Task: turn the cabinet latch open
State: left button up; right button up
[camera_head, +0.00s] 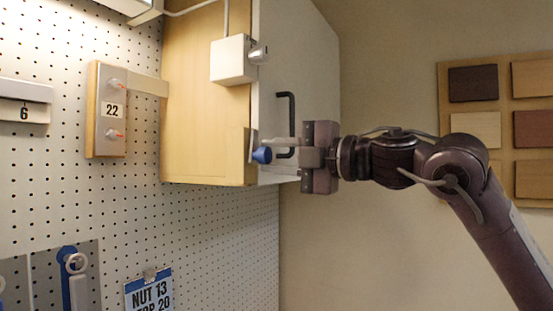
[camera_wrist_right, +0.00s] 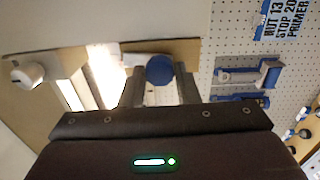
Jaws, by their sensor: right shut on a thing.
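The wooden cabinet (camera_head: 205,100) hangs on the pegboard wall, with a grey door (camera_head: 310,85) on its right side carrying a black bar handle (camera_head: 292,110). The cabinet latch with its blue round knob (camera_head: 262,155) sits low at the door's front edge; its plate is partly hidden. My right gripper (camera_head: 274,148) reaches in from the right and is shut on the latch. In the right wrist view the blue knob (camera_wrist_right: 159,69) shows between the two fingers. The door looks closed against the cabinet. My left gripper is in neither view.
A white box with a metal knob (camera_head: 231,60) is above the latch. A switch panel marked 22 (camera_head: 106,110) is left of the cabinet. A blue-and-white sign (camera_head: 149,292) and tool holders hang below. Wood sample tiles (camera_head: 475,130) are on the right wall.

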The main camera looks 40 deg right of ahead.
jog(key=shift+f+n, duration=0.1)
jog(key=shift+n, duration=0.6)
jog(key=o, duration=1)
jog(key=shift+c, duration=0.2)
